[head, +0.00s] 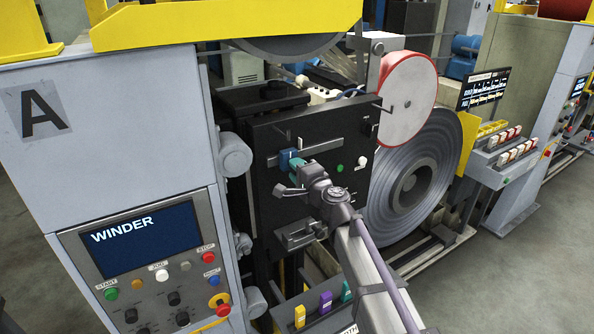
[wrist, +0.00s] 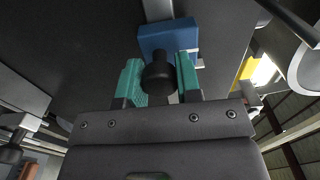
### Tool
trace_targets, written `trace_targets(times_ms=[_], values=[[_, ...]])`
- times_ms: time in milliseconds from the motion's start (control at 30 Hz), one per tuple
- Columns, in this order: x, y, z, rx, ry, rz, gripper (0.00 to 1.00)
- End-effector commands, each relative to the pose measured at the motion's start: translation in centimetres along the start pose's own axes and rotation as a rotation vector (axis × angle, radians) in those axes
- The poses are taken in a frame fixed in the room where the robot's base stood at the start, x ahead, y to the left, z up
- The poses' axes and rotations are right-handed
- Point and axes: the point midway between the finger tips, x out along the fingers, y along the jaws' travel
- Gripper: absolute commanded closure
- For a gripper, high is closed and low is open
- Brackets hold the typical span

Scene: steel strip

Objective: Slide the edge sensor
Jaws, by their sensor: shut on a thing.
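The edge sensor is a blue block (head: 289,158) on a pale horizontal rail (head: 325,147) across the black upright panel. In the wrist view the blue block (wrist: 168,37) fills the top centre, with a round black knob (wrist: 158,77) standing out from it. My gripper (head: 297,168) is at the block, near the rail's left part. Its two teal fingers (wrist: 160,80) lie on either side of the knob and are shut on it. The knob is hidden in the head view.
The black panel (head: 262,132) also carries a green button (head: 340,168), a white knob (head: 362,162) and a metal handle (head: 300,234) below my gripper. A large steel coil (head: 437,150) stands to the right. The grey winder cabinet (head: 110,110) with its control panel is to the left.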

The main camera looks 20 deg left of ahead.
Motion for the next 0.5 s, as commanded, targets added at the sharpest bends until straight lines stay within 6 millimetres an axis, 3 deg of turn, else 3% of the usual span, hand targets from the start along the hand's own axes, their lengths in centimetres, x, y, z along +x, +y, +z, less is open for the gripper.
trace_targets(times_ms=[167, 400, 500], values=[[0.0, 0.0, -0.8, -0.001, 0.001, 0.000, 1.00], [0.1, 0.0, -4.7, -0.001, 0.001, 0.000, 1.00], [0.0, 0.0, -5.1, -0.001, -0.001, 0.000, 1.00]])
